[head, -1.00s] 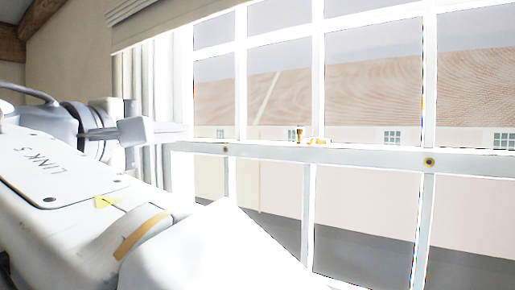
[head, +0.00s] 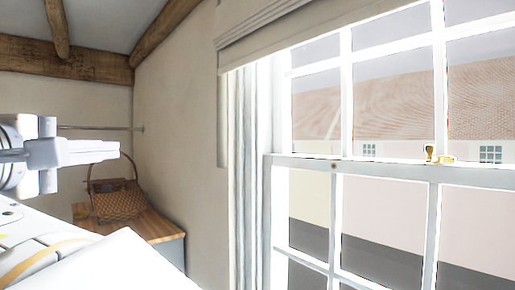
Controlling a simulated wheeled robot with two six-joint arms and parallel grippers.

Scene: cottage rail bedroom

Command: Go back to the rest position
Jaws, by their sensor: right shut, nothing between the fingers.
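A sash window (head: 385,165) with a brass latch (head: 430,152) fills the right side, under a pale blind (head: 270,30). A wicker basket (head: 118,202) stands on a wooden-topped cabinet (head: 158,228) in the corner. Wooden beams (head: 70,62) cross above.

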